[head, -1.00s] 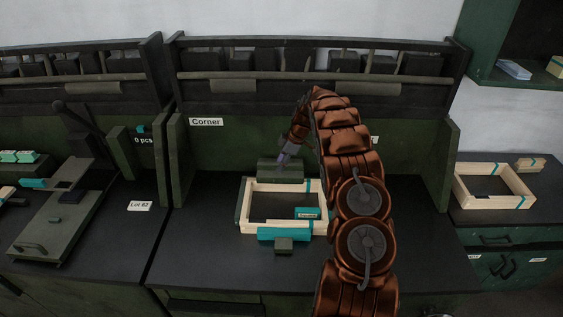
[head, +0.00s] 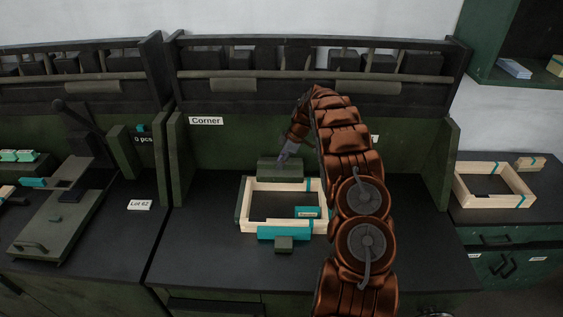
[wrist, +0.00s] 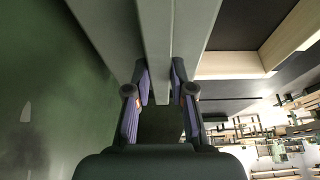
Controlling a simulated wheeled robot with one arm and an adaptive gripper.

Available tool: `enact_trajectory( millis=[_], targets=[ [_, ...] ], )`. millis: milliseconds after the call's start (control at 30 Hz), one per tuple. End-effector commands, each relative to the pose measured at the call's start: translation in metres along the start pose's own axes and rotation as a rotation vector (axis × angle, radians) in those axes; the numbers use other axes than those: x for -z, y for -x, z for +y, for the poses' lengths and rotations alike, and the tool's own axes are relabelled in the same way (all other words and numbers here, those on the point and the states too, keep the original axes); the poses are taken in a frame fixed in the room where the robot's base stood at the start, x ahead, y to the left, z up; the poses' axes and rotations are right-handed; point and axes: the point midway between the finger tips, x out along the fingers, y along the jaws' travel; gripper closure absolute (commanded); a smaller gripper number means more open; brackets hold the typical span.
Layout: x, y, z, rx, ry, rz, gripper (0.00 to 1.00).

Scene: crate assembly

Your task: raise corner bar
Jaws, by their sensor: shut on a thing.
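The corner bar, a dark green-grey block (head: 280,169), lies along the back side of a light wooden crate frame (head: 248,205) on the bench under the "Corner" label. My gripper (head: 284,158) comes down onto the bar's upper part from behind and above. In the wrist view, my gripper's two fingers (wrist: 161,82) are close together on either side of the narrow middle strip of the grey bar (wrist: 154,35), shut on it. The wooden frame (wrist: 235,65) shows to the right there. Whether the bar touches the frame is hard to tell.
A teal block (head: 284,233) and a small green block sit at the frame's front. Another wooden frame (head: 494,201) stands on the right bench. A green panel (head: 240,145) rises behind the bar.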

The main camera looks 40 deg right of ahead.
Motion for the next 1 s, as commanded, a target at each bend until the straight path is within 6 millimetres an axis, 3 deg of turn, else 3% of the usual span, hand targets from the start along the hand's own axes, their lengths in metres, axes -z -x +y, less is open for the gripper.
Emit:
enact_trajectory(
  millis=[433,1000],
  targets=[
    [0.007,0.002,0.003,0.073,-0.017,0.014,1.00],
    [0.001,0.008,0.000,0.120,-0.046,0.002,1.00]
  ],
)
